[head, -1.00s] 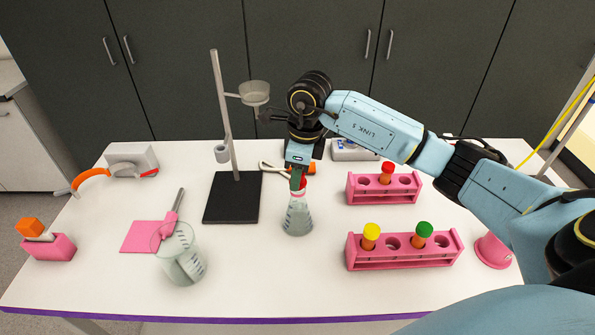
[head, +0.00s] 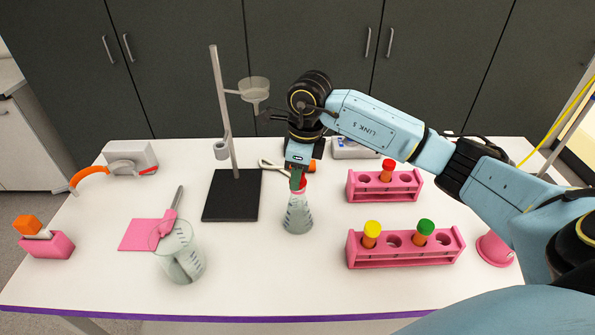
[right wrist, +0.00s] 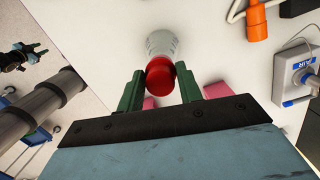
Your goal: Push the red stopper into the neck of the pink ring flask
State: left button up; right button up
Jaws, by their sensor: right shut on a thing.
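The pink ring flask (head: 298,217) is a clear conical flask standing on the white table, mid-table in the head view. Its body also shows in the right wrist view (right wrist: 163,44), beyond the stopper. My right gripper (head: 298,182) points down above the flask, its green fingers at the neck. It is shut on the red stopper (right wrist: 174,78), whose round red head sits between the fingertips. The stopper's lower end and the neck's mouth are largely hidden, so I cannot tell how deep it sits. My left gripper (right wrist: 32,53) appears small at the left of the right wrist view.
A ring stand with a black base (head: 231,195) stands just left of the flask. Pink racks with capped tubes (head: 405,257) stand to the right. A beaker (head: 181,260) is at the front left. The table before the flask is clear.

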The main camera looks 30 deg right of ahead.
jog(key=shift+f, duration=0.15)
jog(key=o, duration=1)
jog(key=shift+o, duration=0.2)
notch_tip(320, 180, up, 13)
jog(key=s+d+b, duration=0.1)
jog(key=shift+d, duration=0.1)
